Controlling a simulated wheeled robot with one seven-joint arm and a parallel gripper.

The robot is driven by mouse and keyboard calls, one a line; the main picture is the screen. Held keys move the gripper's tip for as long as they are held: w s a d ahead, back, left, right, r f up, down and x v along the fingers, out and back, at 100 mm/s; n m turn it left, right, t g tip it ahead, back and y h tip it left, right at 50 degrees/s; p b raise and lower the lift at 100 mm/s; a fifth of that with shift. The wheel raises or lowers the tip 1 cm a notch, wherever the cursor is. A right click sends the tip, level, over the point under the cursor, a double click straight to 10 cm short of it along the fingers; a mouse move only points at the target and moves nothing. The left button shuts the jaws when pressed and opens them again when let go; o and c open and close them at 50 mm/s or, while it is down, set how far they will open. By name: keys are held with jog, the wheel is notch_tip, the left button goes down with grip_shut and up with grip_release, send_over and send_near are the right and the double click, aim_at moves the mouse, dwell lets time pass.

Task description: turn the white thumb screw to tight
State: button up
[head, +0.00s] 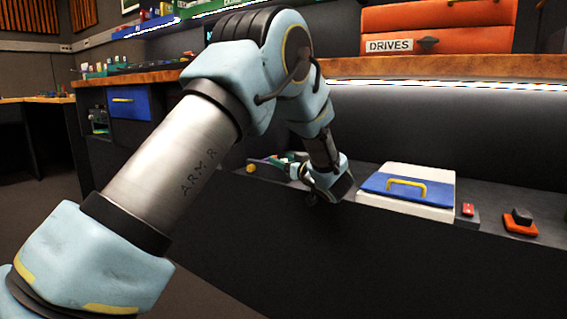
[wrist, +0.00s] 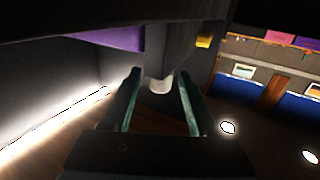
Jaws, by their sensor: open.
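A small white rounded piece, which looks like the white thumb screw (wrist: 160,84), shows in the wrist view, sticking out below a dark housing. My gripper (wrist: 158,74) is open, with one dark green finger on each side of it. Gaps show between the screw and both fingers, so it is not clamped. How far the fingertips reach along it is hard to tell. In the head view, my gripper (head: 325,192) is low at the dark bench front, and the thumb screw is hidden there.
Right of my gripper stands a white box (head: 433,210) with a blue lid and yellow handle. Beyond it are a small red-faced block (head: 467,210) and an orange base with a black knob (head: 520,226). A yellow knob (head: 250,168) is to the left. A wooden shelf edge (head: 450,67) runs above.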

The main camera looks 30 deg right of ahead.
jog(key=shift+c, duration=0.2)
grip_shut()
jog(key=shift+h, duration=0.3)
jog(key=shift+m+h, duration=1)
jog(key=shift+h, duration=0.1)
jog(key=m+h, duration=0.2)
jog(key=h, duration=0.1)
jog(key=shift+a+f+g+h, duration=0.1)
jog(key=shift+g+h, duration=0.3)
jog(key=shift+m+g+h+b, duration=1.2)
jog(key=shift+m+h, duration=0.7)
jog(key=shift+h, duration=0.6)
